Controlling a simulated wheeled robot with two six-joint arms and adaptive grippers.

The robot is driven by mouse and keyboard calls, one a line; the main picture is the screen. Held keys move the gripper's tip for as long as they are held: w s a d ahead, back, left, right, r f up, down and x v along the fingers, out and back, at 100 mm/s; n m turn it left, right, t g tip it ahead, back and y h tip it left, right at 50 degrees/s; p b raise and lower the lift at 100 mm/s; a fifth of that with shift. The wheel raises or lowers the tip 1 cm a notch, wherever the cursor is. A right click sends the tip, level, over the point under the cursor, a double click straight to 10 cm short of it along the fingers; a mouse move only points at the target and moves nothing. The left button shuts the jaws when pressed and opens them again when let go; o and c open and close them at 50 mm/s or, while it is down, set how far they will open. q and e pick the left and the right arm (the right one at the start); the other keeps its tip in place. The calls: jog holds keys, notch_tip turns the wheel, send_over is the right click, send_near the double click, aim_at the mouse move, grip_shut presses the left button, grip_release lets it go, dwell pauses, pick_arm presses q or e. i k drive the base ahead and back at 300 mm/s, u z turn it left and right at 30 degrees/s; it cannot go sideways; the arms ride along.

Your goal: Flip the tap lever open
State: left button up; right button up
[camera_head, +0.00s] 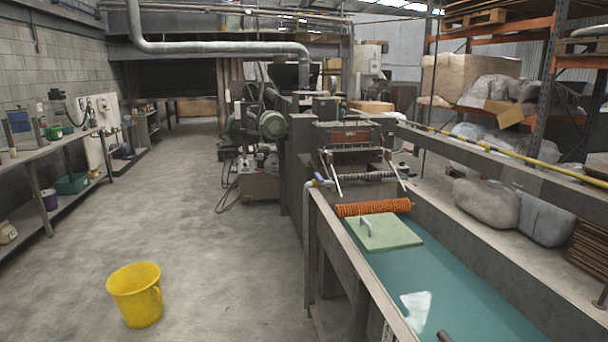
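A grey upright pipe (307,245) stands against the left outer side of the long water trough. At its top it bends over the trough's rim, with what looks like a small tap (320,183) there. A bluish part shows on top that may be the lever, but it is too small to tell its position. Neither of my grippers is clearly in view, and nothing is seen touching the tap.
The trough (362,268) holds teal water, a green lid (384,232) with a handle, and an orange roller (373,208). A yellow bucket (135,294) stands on the floor at left. The floor (215,245) between bucket and trough is clear. Machinery stands behind.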

aim_at(317, 176)
jog(key=u, duration=1.2)
jog(key=i, duration=3.05)
jog(key=z, duration=3.95)
jog(key=i, duration=0.1)
jog(key=u, duration=0.2)
